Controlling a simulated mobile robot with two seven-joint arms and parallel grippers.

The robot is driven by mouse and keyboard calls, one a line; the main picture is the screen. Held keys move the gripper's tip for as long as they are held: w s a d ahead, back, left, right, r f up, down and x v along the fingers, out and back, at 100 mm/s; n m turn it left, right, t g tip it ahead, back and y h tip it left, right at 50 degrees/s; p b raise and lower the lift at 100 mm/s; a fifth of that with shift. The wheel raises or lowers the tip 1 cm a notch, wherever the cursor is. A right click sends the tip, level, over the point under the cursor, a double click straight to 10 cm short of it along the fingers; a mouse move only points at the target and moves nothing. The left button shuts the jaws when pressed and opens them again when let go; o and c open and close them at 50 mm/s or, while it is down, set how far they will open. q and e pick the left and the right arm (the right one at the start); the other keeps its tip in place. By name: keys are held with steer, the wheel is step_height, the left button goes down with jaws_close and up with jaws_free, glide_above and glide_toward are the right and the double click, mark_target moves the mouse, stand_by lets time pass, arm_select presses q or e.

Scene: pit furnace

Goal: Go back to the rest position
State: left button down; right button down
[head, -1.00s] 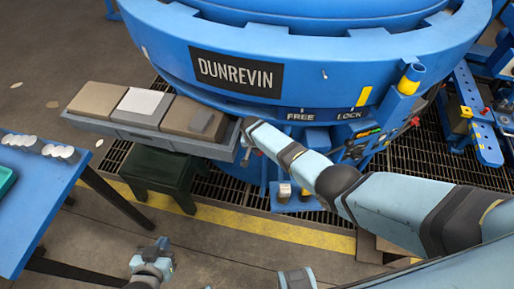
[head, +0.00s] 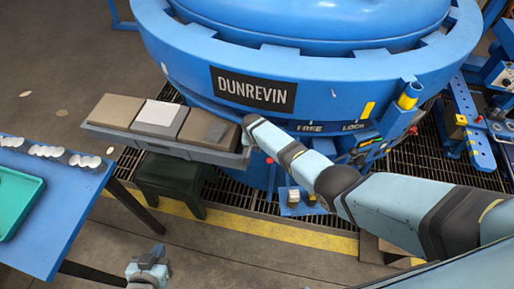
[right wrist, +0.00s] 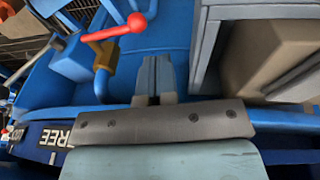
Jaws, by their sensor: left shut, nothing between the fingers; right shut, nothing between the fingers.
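My left gripper (head: 156,254) shows at the bottom edge of the head view, shut and empty above the floor, with its arm mostly out of frame. My right arm reaches in from the right across the front of the blue furnace (head: 330,98). Its gripper end is hidden behind the arm in the head view, near the right end of the grey tray. In the right wrist view the right gripper (right wrist: 157,72) has its fingers together, empty, in front of blue furnace metal.
A grey tray (head: 125,138) with several blocks sits against the furnace. A red-handled lever (right wrist: 115,30) is close to the right gripper. A blue table (head: 70,215) with a teal tray (head: 18,200) stands left. Floor shows between table and furnace.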

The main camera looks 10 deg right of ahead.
steer(key=shift+d+f, duration=0.1)
steer(key=shift+d, duration=0.05)
steer(key=s+f+n+t+y, duration=0.3)
steer(key=s+f+t, duration=0.1)
steer(key=s, duration=1.1)
steer(key=s+d+r+n+t+y, duration=0.1)
steer(key=s+d+r+n+t, duration=0.1)
steer(key=s+r, duration=0.6)
steer(key=s+d+r+n+t, duration=0.2)
steer(key=s+r+t, duration=0.1)
steer(key=s+r, duration=0.5)
steer(key=s, duration=0.3)
steer(key=shift+s+d+n+t+y, duration=0.25)
steer(key=shift+d+n+t+y, duration=0.05)
steer(key=shift+d+y, duration=0.1)
